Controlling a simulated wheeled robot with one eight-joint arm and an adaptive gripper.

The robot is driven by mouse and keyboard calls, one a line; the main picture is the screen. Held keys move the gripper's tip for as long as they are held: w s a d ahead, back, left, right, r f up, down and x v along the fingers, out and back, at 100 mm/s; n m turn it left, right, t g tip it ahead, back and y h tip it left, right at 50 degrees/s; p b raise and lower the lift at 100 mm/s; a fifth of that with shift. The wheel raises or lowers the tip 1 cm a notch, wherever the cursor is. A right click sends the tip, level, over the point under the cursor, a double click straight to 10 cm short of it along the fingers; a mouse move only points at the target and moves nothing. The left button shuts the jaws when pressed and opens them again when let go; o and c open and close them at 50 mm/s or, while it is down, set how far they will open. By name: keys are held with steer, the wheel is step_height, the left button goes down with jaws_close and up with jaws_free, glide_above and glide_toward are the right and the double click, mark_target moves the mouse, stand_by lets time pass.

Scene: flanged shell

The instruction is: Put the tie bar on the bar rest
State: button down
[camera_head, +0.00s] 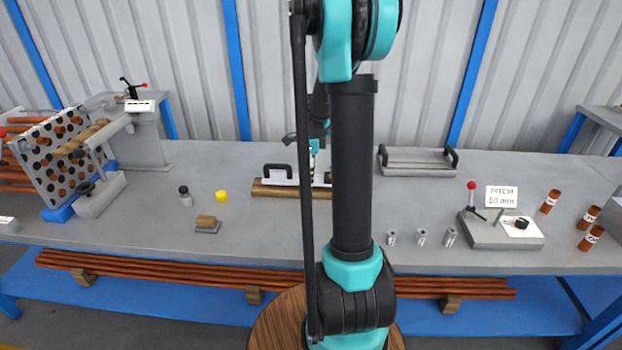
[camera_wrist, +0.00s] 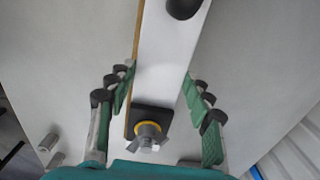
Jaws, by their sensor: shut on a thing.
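The tie bar appears as a long white bar (camera_wrist: 168,50) with a black knob or handle at its far end and a wing nut on a yellow ring over a black plate at its near end. In the head view the white bar (camera_head: 282,180) with a black handle lies along or just above a brown wooden block (camera_head: 268,189), perhaps the bar rest. I cannot tell whether they touch. My arm hides the bar's right part and most of my gripper (camera_head: 316,172).
A grey tray-like piece (camera_head: 418,160) with two black handles lies to the right at the back. A perforated tube stand (camera_head: 62,150) is at the left. A lever box (camera_head: 500,230), small metal cylinders (camera_head: 421,237) and a yellow cap (camera_head: 221,196) stand on the grey bench (camera_head: 140,225).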

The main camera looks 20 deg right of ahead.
steer(key=shift+f, duration=0.85)
steer(key=c, duration=0.6)
jaws_free()
steer(key=shift+f, duration=0.1)
steer(key=shift+c, duration=0.2)
step_height(320, 180, up, 12)
steer(key=s+a+f+n+t, duration=0.1)
steer(key=s+a+f+n, duration=0.2)
steer(key=s+n, duration=0.4)
steer(key=s+a+f+n+t, duration=0.1)
steer(key=s+a+f+n, duration=0.2)
steer(key=s+n, duration=0.5)
steer(key=s+a+f+n+t, duration=0.2)
steer(key=s+a+f+n, duration=0.2)
steer(key=s+n, duration=0.3)
steer(key=shift+s+f+n, duration=0.3)
steer(key=shift+s+f, duration=0.25)
steer(key=shift+f, duration=0.15)
